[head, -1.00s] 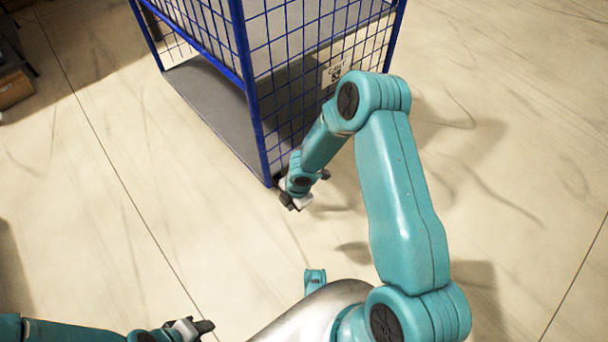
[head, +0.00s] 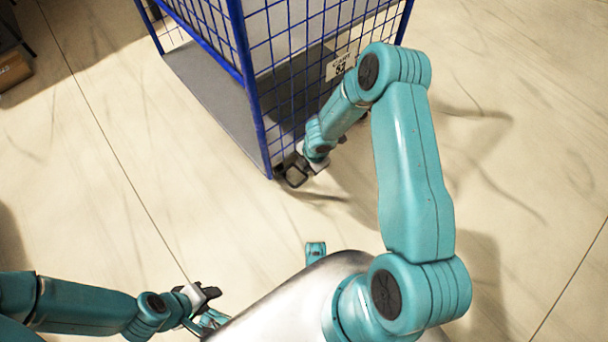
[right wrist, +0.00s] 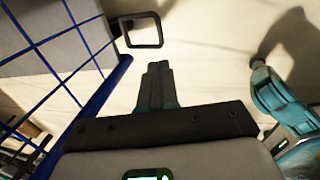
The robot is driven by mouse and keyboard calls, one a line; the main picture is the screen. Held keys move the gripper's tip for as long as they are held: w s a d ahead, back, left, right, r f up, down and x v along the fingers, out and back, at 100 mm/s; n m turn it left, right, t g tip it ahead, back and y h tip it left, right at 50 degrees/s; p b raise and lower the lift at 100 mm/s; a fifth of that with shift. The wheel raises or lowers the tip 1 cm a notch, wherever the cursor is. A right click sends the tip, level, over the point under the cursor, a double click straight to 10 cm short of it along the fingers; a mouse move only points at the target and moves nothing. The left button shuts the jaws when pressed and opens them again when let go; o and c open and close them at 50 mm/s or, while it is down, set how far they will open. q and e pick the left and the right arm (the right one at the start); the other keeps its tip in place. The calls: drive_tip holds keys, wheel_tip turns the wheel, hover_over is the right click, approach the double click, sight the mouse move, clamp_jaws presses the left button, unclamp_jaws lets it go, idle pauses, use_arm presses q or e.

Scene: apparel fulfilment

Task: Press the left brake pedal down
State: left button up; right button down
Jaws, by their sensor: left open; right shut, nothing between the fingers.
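A dark square loop, which looks like the brake pedal (right wrist: 144,46), sticks out low at the cart's corner in the right wrist view. In the head view, a dark loop (head: 297,186) shows at the foot of the near blue post. My right gripper (right wrist: 158,66) is shut and empty, its fingertips close to the loop in the picture; I cannot tell whether they touch it. In the head view my right gripper (head: 305,166) is low beside the cart corner and partly overlaps the loop. My left gripper (head: 212,293) is open and empty, low at bottom left, away from the cart.
The blue wire-mesh cart (head: 245,90) with a grey base deck (head: 215,105) stands ahead, a white label (head: 341,64) on its side. A brown box (head: 14,70) lies at far left. The pale floor around the cart is clear.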

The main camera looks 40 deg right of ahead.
wheel_tip(320, 180, down, 14)
drive_tip(key=w+b, duration=0.2)
drive_tip(key=b, duration=0.2)
drive_tip(key=shift+w+a+r+b, duration=0.15)
drive_tip(key=shift+w+r+b, duration=0.05)
drive_tip(key=shift+w+b, duration=0.15)
drive_tip(key=shift+f, duration=0.1)
